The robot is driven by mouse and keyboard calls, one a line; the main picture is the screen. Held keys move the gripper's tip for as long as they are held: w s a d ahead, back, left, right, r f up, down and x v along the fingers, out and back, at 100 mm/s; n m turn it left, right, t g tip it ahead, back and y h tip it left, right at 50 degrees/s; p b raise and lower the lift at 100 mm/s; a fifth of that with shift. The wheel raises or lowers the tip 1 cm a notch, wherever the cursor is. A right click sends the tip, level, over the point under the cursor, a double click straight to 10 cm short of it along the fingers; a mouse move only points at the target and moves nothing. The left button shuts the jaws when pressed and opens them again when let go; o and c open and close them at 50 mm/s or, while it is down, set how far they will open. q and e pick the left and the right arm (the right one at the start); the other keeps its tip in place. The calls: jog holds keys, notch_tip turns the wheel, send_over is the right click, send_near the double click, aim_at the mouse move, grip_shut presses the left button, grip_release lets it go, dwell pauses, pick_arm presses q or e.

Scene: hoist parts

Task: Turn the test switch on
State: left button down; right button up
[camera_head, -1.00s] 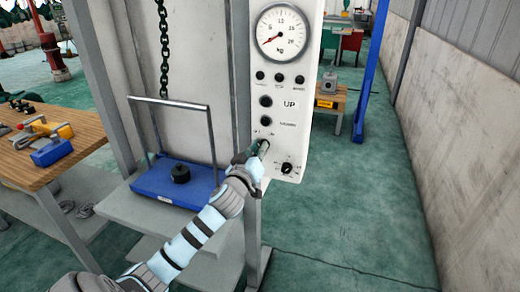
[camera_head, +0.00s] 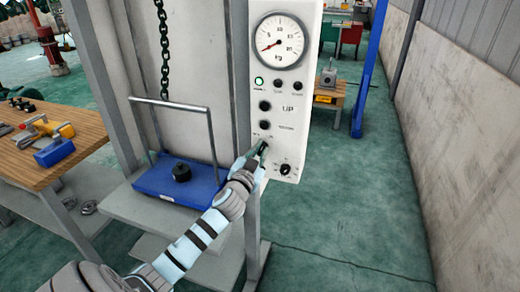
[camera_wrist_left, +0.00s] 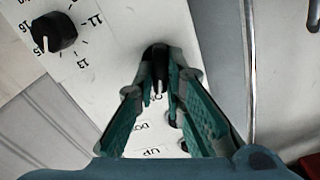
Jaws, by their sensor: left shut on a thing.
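The test switch is a small black knob (camera_wrist_left: 160,66) low on the white control panel (camera_head: 304,150). In the wrist view it sits between my left gripper's fingertips (camera_wrist_left: 159,75), with its white pointer line showing. In the head view my left gripper (camera_head: 260,150) reaches the panel from the lower left and largely covers the switch. It is shut on the switch. A green lamp (camera_head: 259,81) is lit at the upper left of the panel's buttons. My right gripper is not in view.
A round dial gauge (camera_head: 280,43) tops the panel, with black buttons below. A separate black selector knob (camera_head: 286,169) is at lower right, near my gripper. A blue tray (camera_head: 150,180) with a black weight (camera_head: 181,172) stands left, under a hanging chain (camera_head: 165,55).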

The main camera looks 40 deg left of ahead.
pick_arm(q)
jog(key=shift+m, duration=0.9)
jog(key=shift+p, duration=0.3)
jog(key=c, duration=1.7)
grip_release()
jog(key=shift+o, duration=0.2)
jog(key=v, duration=1.2)
jog(key=shift+w+d, duration=0.1)
